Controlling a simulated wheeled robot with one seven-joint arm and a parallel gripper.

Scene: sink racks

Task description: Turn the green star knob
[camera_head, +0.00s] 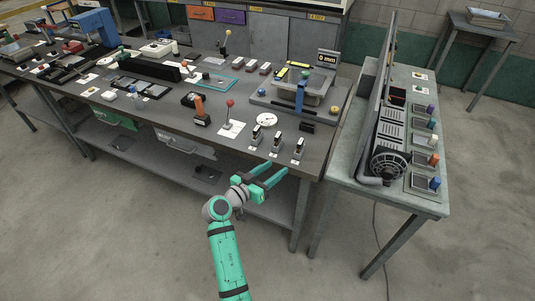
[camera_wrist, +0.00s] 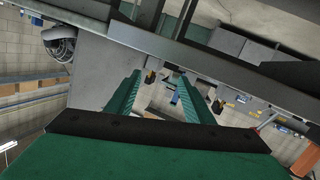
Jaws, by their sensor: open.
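My gripper (camera_head: 277,170) is open and empty, in front of the main workbench's front edge, close to the bench's right end. Its two green fingers (camera_wrist: 158,78) also show spread apart in the wrist view, with nothing between them. I cannot clearly make out a star-shaped green knob.
Several toggle clamps (camera_head: 278,142) stand near the front edge, with a red-ball lever (camera_head: 229,110) and an orange-handled joystick (camera_head: 200,108) to their left. A side table (camera_head: 420,200) at right holds a fan unit (camera_head: 388,166) and coloured knobs. Open floor lies in front.

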